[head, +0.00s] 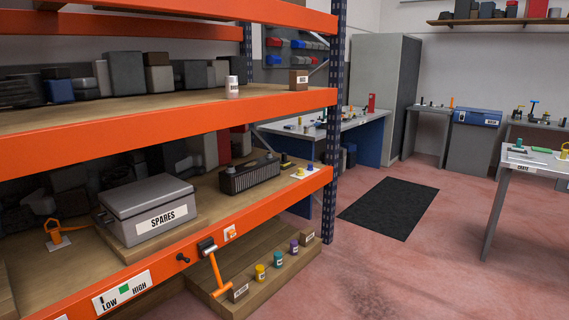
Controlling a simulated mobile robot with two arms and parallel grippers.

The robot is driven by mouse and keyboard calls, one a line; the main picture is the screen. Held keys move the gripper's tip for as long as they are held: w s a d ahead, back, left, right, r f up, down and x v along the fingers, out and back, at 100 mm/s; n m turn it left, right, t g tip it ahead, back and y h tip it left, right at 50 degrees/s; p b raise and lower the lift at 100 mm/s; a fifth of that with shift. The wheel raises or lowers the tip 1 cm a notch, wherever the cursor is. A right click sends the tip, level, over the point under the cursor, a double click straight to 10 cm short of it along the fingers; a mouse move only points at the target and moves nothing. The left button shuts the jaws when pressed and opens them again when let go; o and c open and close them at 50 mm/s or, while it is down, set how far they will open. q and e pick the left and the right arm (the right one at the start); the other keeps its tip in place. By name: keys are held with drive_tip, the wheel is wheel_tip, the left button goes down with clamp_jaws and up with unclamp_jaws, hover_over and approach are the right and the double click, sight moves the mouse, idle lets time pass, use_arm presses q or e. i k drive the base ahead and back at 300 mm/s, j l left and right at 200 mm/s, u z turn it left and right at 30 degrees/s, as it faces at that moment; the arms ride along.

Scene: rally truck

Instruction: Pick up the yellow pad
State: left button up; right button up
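I cannot pick out a yellow pad with certainty. A small yellow piece (300,171) sits on a white plate at the right end of the lower shelf (215,185), next to a small blue piece (309,167). A yellow cylinder (260,272) with a label stands on the low wooden step below the shelf. Tiny yellow parts also show on the far benches, too small to tell. Neither of my grippers is in view.
An orange rack holds a grey SPARES box (150,208), a dark ribbed box (249,175) and an orange-handled lever (214,270) at its front. A dark mat (388,208) lies on the open red floor. A CRATE table (540,160) stands at right.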

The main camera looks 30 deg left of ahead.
sight(283, 162)
drive_tip(key=i, duration=2.75)
